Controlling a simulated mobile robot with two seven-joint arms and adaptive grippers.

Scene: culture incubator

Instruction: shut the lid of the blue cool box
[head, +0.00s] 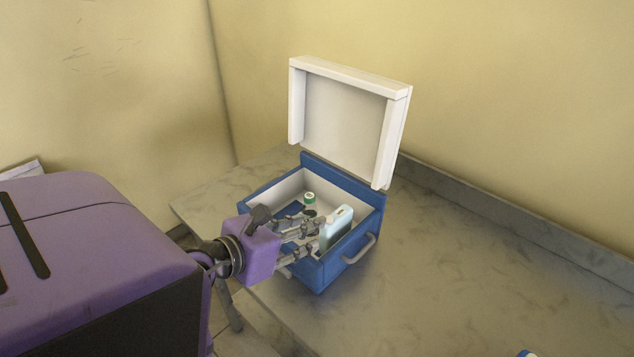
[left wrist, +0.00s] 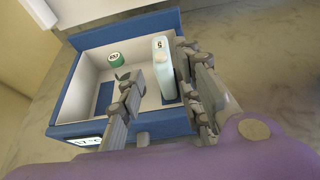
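The blue cool box (head: 373,215) stands on the grey counter, its white lid (head: 345,128) raised upright at the back. It also shows in the left wrist view (left wrist: 66,98), where the lid's edge (left wrist: 42,12) is only partly visible. Inside are a pale blue bottle-like pack (head: 337,228) and a small green-and-white round container (head: 310,198). My left gripper (head: 318,233) is over the box's near part, fingers apart. My right gripper is out of view.
The box has a grey side handle (head: 360,249) and a small display (left wrist: 88,141). The counter (head: 470,255) is largely clear to the right. A raised edge (head: 500,215) and yellow wall (head: 500,90) run behind. A small blue-and-white item (head: 528,353) shows at the bottom edge.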

